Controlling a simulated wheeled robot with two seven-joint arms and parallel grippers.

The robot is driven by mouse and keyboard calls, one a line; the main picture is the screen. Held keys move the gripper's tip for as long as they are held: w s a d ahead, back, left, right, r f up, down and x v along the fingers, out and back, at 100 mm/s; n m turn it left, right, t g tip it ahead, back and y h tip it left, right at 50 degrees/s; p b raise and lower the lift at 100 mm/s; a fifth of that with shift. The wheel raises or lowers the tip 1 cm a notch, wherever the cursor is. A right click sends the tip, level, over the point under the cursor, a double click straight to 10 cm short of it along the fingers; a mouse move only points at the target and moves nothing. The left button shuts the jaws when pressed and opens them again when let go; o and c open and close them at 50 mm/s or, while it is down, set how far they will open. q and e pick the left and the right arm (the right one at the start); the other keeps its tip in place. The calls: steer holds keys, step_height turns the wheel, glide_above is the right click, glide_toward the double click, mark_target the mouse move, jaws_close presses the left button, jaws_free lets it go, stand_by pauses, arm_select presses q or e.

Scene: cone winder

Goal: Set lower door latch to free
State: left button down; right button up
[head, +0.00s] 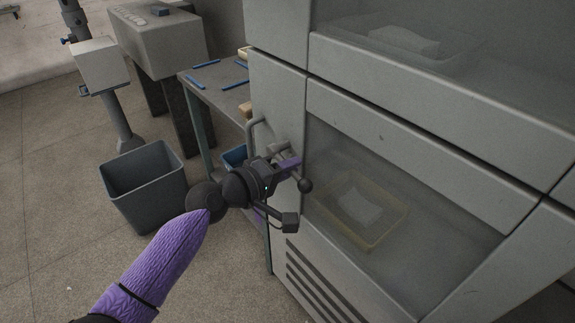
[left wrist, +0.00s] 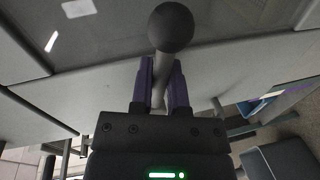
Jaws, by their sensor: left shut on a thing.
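The lower door latch is a lever with a dark ball knob (head: 305,186) at the front of the grey cabinet's lower door. The knob also shows large in the left wrist view (left wrist: 171,27). My left gripper (head: 290,165) is at the latch, its purple fingers shut on the lever's shaft (left wrist: 160,92) just behind the knob. The fingers stand on either side of the shaft in the left wrist view (left wrist: 163,85). The latch's base is partly hidden behind my gripper. My right gripper is not in view.
The lower door has a window (head: 440,235) with a yellow tray (head: 375,240) behind it. A grey bin (head: 145,185) stands on the floor at left, beside a side table (head: 215,85) with blue sticks.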

arm_select(q)
steer(key=shift+r+n+p, duration=0.3)
steer(key=shift+n, duration=0.3)
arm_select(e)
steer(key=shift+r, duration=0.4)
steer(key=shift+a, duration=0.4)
arm_select(q)
steer(key=c, duration=0.6)
jaws_free()
steer(key=shift+c, duration=0.2)
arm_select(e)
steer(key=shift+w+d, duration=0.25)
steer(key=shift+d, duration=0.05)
arm_select(q)
steer(key=shift+s+a, duration=0.1)
steer(key=p+v, duration=0.3)
steer(key=v, duration=0.6)
steer(key=shift+a, duration=0.35)
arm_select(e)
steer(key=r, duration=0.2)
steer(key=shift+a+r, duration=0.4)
